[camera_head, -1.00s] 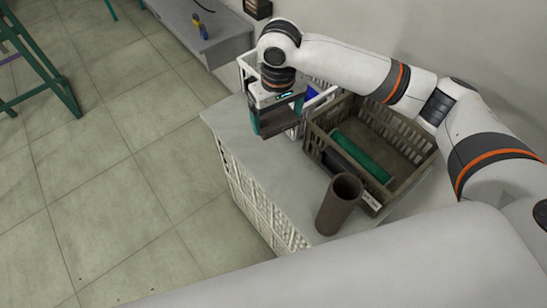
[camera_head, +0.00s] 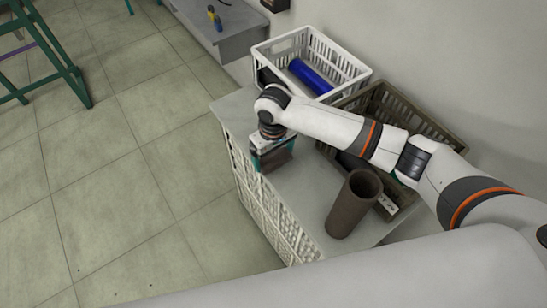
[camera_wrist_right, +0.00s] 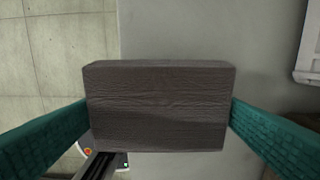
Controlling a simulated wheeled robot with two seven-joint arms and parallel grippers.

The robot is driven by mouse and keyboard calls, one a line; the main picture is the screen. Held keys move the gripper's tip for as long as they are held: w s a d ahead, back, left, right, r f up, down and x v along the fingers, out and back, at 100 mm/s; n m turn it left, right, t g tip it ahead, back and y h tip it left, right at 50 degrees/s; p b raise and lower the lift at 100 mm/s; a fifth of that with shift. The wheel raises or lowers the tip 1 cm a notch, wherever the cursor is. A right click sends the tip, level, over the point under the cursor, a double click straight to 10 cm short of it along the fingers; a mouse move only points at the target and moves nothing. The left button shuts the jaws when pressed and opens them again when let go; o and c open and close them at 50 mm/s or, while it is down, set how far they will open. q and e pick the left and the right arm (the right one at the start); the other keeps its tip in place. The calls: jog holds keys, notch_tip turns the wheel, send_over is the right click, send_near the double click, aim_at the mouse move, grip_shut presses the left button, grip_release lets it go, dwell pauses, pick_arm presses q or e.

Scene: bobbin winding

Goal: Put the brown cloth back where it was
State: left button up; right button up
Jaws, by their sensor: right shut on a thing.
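The brown cloth (camera_wrist_right: 158,105) looks like a folded grey-brown block in the right wrist view. It sits between the two teal fingers of my right gripper (camera_wrist_right: 158,115), which are shut on its left and right ends. In the head view the cloth (camera_head: 277,159) hangs below my right gripper (camera_head: 270,158), over the front left part of the grey-topped stand (camera_head: 300,187). I cannot tell whether it touches the top. My left gripper is not in view.
A white crate (camera_head: 345,92) with a blue roll (camera_head: 310,76) stands at the back. A brown crate (camera_head: 440,132) stands to its right, partly behind my arm. A brown open tube (camera_head: 350,208) stands upright near the front. The top between cloth and tube is clear.

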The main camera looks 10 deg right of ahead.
aim_at(274, 156)
jog(key=shift+f, duration=1.1)
jog(key=shift+f, duration=0.15)
jog(key=o, duration=0.7)
notch_tip(274, 156, up, 12)
jog(key=shift+r, duration=0.2)
